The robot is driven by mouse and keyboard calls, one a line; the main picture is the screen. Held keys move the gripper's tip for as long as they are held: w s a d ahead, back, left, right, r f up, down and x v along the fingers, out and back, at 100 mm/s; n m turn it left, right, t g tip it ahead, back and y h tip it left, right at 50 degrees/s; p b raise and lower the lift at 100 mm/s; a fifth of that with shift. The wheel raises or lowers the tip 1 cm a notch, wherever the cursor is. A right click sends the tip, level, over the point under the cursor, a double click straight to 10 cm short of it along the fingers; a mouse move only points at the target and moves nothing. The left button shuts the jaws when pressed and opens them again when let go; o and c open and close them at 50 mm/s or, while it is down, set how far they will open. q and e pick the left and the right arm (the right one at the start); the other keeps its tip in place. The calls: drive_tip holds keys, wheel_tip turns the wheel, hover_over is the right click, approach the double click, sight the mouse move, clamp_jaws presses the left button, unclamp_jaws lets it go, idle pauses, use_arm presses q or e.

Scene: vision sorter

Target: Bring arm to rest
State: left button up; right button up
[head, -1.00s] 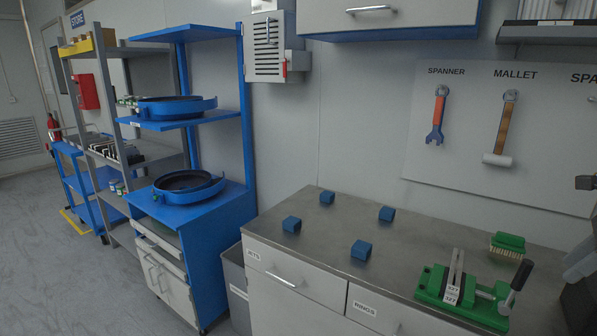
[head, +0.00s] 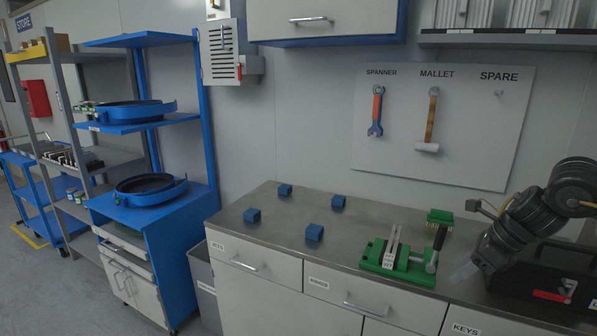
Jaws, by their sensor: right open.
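My right arm comes in from the right edge, over the right end of the steel worktop (head: 290,214). Its dark jointed links bend down to my right gripper (head: 463,272), which points down and left. The gripper is open and I see nothing between its fingers. Its fingertips are beside the green fixture (head: 372,256) with a black-handled clamp, on the fixture's right, and look apart from it. My left gripper is outside the view.
Several blue blocks (head: 314,232) stand on the worktop. A black toolbox (head: 560,262) is by my right arm. A spanner (head: 375,112) and a mallet (head: 430,120) hang on the wall board. Blue shelving (head: 160,228) stands left.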

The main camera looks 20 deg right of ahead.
drive_tip(key=w+a+f+m+t+y, duration=0.1)
drive_tip(key=w+a+f+m, duration=0.2)
drive_tip(key=a+f, duration=0.4)
drive_tip(key=w+a+f+m+t+y, duration=0.1)
drive_tip(key=w+a+f+m+t, duration=0.15)
drive_tip(key=a+f, duration=0.45)
drive_tip(key=s+a+f+m+t+h, duration=0.2)
drive_tip(key=s+a+f+m, duration=0.2)
drive_tip(key=a+f+m, duration=0.9)
drive_tip(key=s+a+f+m+g+h, duration=0.1)
drive_tip(key=s+f+m+g, duration=0.15)
drive_tip(key=s+m, duration=0.7)
drive_tip(key=s+a+f+m+g+h, duration=0.15)
drive_tip(key=s+m+g, duration=0.25)
drive_tip(key=s+m, duration=0.55)
wheel_tip(320, 180, down, 25)
drive_tip(key=m+g, duration=0.2)
drive_tip(key=s+d+f, duration=0.4)
drive_tip(key=s+f, duration=1.2)
drive_tip(key=shift+s+f+n+g, duration=0.15)
drive_tip(key=shift+s+n+g, duration=0.15)
drive_tip(key=shift+n+g, duration=0.1)
